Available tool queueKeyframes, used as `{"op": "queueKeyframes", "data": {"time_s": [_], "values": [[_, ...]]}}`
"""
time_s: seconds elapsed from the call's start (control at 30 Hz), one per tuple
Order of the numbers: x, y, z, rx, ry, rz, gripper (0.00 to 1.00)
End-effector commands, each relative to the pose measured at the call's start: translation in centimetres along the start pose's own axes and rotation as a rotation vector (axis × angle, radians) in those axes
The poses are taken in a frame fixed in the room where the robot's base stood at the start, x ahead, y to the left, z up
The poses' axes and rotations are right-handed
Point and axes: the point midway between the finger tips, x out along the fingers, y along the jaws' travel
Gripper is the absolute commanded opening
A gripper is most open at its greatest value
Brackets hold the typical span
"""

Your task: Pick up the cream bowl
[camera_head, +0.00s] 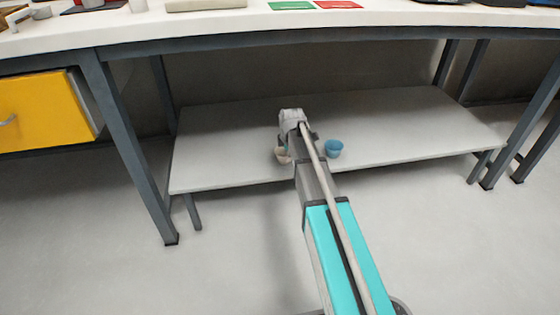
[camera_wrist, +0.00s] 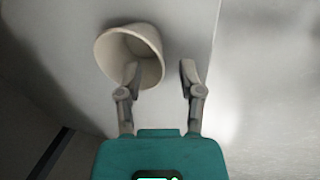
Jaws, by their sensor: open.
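The cream bowl (camera_wrist: 113,48) is at the upper left of the wrist view, its dark opening towards the camera. My gripper (camera_wrist: 160,74) is open. Its left finger overlaps the bowl's opening and near rim in the picture; I cannot tell whether it touches or reaches inside. Its right finger is clear of the bowl, to the right. Nothing is held. In the head view the cream bowl (camera_head: 282,156) shows at the front of the lower shelf, just left of my arm, which hides part of it. My fingers cannot be made out there.
The white benchtop (camera_head: 240,28) is above the shelf. Grey bench legs (camera_head: 125,150) and a yellow drawer (camera_head: 40,110) are at the left. The shelf's right half is clear.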

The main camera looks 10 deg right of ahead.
Motion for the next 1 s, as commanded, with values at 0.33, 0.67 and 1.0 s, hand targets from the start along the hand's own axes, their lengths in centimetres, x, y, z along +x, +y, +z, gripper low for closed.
{"op": "queueKeyframes", "data": {"time_s": [0.33,0.67,1.0], "values": [[2.6,0.0,0.0,-0.001,0.0,-0.001,0.49],[2.7,0.1,-0.1,-0.001,0.0,-0.001,0.49],[2.7,0.1,-0.1,-0.001,0.0,-0.001,0.49]]}}
